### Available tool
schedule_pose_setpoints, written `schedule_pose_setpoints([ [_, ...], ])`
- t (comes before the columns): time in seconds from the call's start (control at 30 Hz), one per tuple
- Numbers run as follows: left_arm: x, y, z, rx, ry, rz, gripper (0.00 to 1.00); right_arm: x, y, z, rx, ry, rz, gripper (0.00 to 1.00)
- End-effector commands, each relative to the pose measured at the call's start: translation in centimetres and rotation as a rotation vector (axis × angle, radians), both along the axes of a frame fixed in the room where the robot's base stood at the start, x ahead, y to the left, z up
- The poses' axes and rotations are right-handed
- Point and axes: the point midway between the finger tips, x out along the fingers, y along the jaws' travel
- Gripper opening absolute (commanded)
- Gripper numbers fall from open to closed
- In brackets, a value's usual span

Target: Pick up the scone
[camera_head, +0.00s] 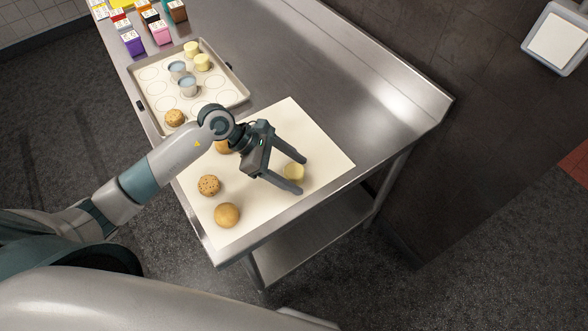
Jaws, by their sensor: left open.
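A pale yellow round piece, which looks like a scone (294,172), sits on the cream sheet (245,225) near its right side. My left gripper (298,176) is open, with one finger on each side of this scone. I cannot tell whether the fingers touch it or how high they are. Two similar pale yellow pieces stand on the baking tray (236,97), one at the back (191,48) and one just in front of it (202,62). My right gripper is not in view.
On the sheet lie a speckled cookie (208,185), a brown bun (227,214) and another bun (222,147) partly behind my arm. The tray also holds two metal cups (188,86) and a brown piece (175,117). Several coloured boxes (133,42) stand at the back left. The steel counter (300,70) is clear beyond the sheet.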

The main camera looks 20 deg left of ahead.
Motion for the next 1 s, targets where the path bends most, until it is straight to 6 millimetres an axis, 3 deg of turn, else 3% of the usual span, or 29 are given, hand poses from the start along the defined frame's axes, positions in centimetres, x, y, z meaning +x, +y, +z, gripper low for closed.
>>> schedule_pose_setpoints([
  [0.47, 0.03, -0.07, -0.14, 0.001, -0.001, 0.0, 0.64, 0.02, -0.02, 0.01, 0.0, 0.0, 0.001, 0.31],
  [0.67, 0.04, -0.06, -0.13, 0.001, -0.001, 0.0, 0.21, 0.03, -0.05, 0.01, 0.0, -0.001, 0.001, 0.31],
  [1.0, 0.06, -0.06, -0.03, 0.0, -0.001, 0.0, 0.2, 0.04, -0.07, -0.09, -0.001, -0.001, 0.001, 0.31],
])
